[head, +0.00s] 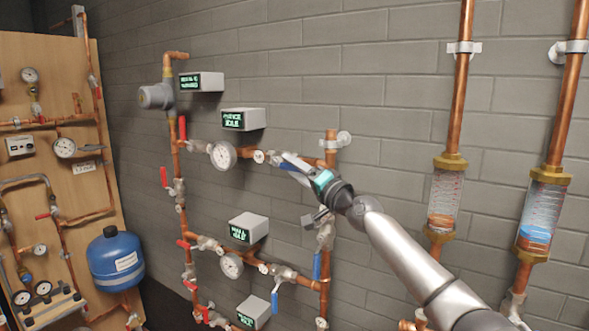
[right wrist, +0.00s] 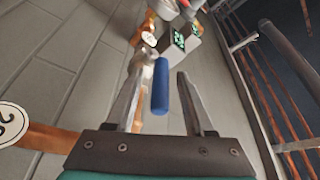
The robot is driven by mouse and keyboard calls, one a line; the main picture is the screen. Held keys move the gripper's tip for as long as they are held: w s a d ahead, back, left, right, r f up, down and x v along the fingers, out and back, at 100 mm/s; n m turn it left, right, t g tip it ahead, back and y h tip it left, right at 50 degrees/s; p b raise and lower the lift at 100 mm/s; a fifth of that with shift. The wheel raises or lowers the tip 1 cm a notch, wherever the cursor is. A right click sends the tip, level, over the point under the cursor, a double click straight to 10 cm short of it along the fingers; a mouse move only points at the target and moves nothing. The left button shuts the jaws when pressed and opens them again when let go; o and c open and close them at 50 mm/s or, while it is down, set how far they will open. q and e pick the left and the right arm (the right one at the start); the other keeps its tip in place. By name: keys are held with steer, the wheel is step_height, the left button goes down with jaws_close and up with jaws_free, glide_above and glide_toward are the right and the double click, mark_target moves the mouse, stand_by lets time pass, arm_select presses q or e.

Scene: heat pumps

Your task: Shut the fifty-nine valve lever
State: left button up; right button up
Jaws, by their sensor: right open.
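My right gripper (head: 296,165) reaches in from the right in the head view, at the upper horizontal copper pipe run. Its jaws are open. In the right wrist view, a blue valve lever (right wrist: 160,88) lies lengthwise between the two fingers (right wrist: 161,70), with a visible gap to the right finger; contact with the left finger cannot be told. In the head view this lever is mostly hidden by the gripper. A round white tag (head: 258,156) sits on the pipe just left of the gripper, too small to read. I cannot read fifty-nine anywhere. My left gripper is out of view.
A gauge (head: 222,155) is left of the gripper. Other blue levers hang below, one near the riser (head: 317,266) and one on the lower run (head: 275,302). Grey display boxes (head: 248,228) stick out from the brick wall. Two sight-glass pipes (head: 444,200) stand at right.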

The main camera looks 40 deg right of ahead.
jaws_close()
stand_by(0.4)
stand_by(1.0)
